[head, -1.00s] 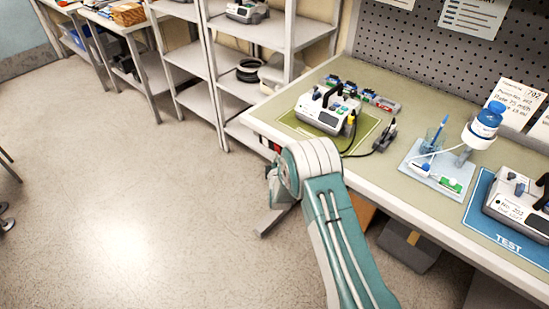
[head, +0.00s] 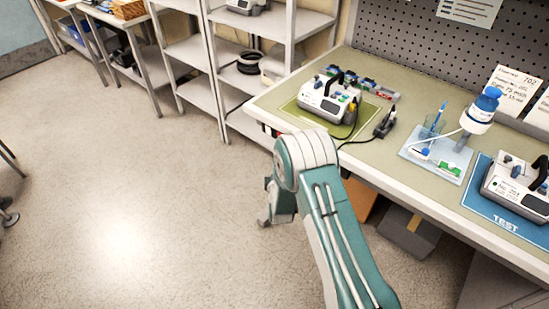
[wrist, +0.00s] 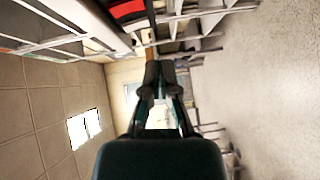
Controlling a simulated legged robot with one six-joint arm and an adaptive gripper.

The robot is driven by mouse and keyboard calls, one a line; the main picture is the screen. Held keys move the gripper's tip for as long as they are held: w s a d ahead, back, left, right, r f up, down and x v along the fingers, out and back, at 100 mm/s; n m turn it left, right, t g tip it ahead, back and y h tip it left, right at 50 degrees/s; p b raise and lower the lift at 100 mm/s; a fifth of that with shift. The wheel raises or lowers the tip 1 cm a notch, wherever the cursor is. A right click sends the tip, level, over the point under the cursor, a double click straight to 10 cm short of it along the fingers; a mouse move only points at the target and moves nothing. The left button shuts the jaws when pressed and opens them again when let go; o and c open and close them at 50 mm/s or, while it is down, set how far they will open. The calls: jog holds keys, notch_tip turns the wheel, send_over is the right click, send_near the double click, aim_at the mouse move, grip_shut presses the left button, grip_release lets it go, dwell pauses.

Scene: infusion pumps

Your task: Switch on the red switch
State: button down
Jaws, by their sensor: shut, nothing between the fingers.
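A red part (wrist: 127,9) in a dark housing, likely the red switch, shows at the top edge of the wrist view, partly cut off. In the head view a small dark box (head: 266,129) sits on the front edge of the workbench near its left corner, just above my arm's bend. Its red part is too small to make out surely there. My gripper (wrist: 158,72) is shut and empty in the wrist view, with the red part above and left of its tips. In the head view my own arm mostly hides the gripper.
The workbench (head: 420,195) bears an infusion pump (head: 328,100) on a green mat, a blue-capped bottle (head: 482,108) on a stand, and another pump (head: 518,185) on a blue mat. A shelf unit (head: 190,88) stands left of the bench.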

jog(key=shift+s+f, duration=0.15)
jog(key=shift+s, duration=1.6)
jog(key=shift+a, duration=0.1)
jog(key=s+d+r+m+g, duration=0.2)
jog(key=d+r+m, duration=0.1)
jog(key=r, duration=0.5)
jog(key=s+d+r+m+g, duration=0.1)
jog(key=d+r+m, duration=0.15)
jog(key=r, duration=0.55)
jog(key=s+d+r+m+g, duration=0.2)
jog(key=r+m, duration=0.1)
jog(key=r, duration=0.5)
jog(key=s+d+r+m+g, duration=0.2)
jog(key=s+d+r+m, duration=0.1)
jog(key=s, duration=0.7)
jog(key=s+d+r+m+g+h, duration=0.1)
jog(key=s+d+r+m+g, duration=0.1)
jog(key=s, duration=0.8)
jog(key=s+d+r+m+g+h, duration=0.1)
jog(key=s+d+r+m+g, duration=0.1)
jog(key=s, duration=0.8)
jog(key=d+r+m, duration=0.1)
jog(key=d+m, duration=0.1)
jog(key=m, duration=0.1)
jog(key=shift+d+r, duration=0.4)
jog(key=shift+s, duration=0.1)
